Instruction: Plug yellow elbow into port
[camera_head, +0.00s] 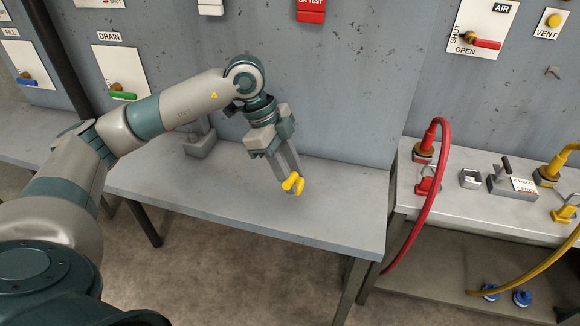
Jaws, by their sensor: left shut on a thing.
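My left gripper (287,162) is over the right part of the grey table (235,195), fingers pointing down. It is shut on a small yellow piece (293,185) with rounded lobes, held at the fingertips. I cannot tell whether this piece is the elbow, or whether it touches the table. On the right bench, a yellow hose (535,268) has a bent yellow end (552,168) on a fitting. A yellow fitting with a loop (565,212) sits in front of it. Which port is meant is not clear. My right gripper is not in view.
A red hose (413,235) arches over the front of the right bench (470,217), near a red fitting (428,182) and a black-handled block (510,180). Blue fittings (522,298) lie on the lower shelf. A grey wall panel (330,100) stands behind the table. The table's front is clear.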

